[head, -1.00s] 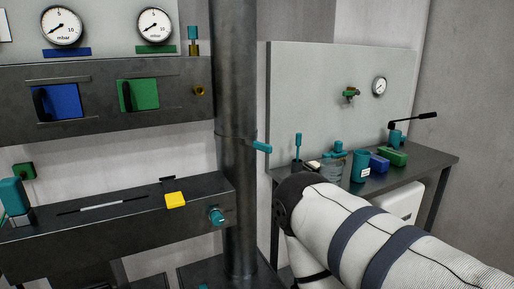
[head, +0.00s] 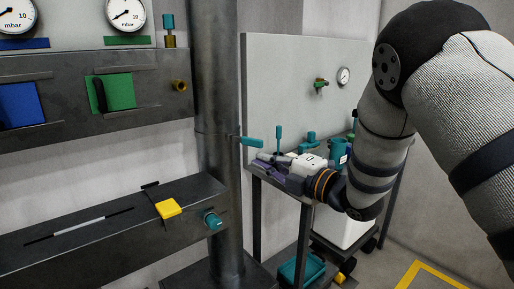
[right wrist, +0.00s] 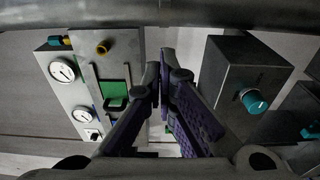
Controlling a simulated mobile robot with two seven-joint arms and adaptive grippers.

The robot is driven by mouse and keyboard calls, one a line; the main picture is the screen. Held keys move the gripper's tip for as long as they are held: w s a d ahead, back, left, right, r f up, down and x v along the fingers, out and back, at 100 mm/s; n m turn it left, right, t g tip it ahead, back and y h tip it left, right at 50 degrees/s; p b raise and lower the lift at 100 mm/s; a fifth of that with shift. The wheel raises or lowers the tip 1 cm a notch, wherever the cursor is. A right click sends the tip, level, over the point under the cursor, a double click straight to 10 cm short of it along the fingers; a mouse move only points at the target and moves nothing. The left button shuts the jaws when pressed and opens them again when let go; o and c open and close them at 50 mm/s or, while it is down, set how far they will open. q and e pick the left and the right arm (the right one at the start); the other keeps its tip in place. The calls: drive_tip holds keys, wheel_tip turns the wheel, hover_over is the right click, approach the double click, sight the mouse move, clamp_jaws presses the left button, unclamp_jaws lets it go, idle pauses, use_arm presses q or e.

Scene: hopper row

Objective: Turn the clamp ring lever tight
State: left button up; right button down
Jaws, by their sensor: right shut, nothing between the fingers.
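The clamp ring lever (head: 251,141) is a teal handle on a thin ring around the dark steel column (head: 217,95). It sticks out to the right of the column. My right gripper (head: 262,162) points left, just below the lever in the head view, with a small gap showing between them. Its fingers are shut and empty; they also show together in the right wrist view (right wrist: 165,58). The column crosses the top of that view as a dark band (right wrist: 160,13); I cannot make out the lever there. My left gripper is not in view.
A dark panel with a green flap (head: 118,92) and a blue flap (head: 20,104) is at the left. Below is a dark beam with a yellow block (head: 168,208) and a teal knob (head: 212,219). A bench with teal items stands behind my right gripper.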

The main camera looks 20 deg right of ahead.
sight(247, 141)
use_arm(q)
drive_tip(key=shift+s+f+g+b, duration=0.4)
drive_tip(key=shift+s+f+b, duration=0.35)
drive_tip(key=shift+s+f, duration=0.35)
use_arm(e)
drive_tip(key=w, duration=1)
drive_tip(key=shift+a+f, duration=0.15)
drive_tip(key=shift+a, duration=0.1)
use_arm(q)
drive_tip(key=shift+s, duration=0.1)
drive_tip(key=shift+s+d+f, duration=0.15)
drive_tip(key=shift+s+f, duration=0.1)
use_arm(e)
drive_tip(key=shift+d+f+n+g+y, duration=0.1)
drive_tip(key=shift+d+n+g+y, duration=0.25)
drive_tip(key=shift+y, duration=0.25)
use_arm(q)
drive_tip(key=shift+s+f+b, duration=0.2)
drive_tip(key=shift+b, duration=0.15)
use_arm(e)
drive_tip(key=shift+w+d+n+y, duration=0.1)
drive_tip(key=shift+n+y, duration=0.15)
drive_tip(key=shift+y, duration=0.05)
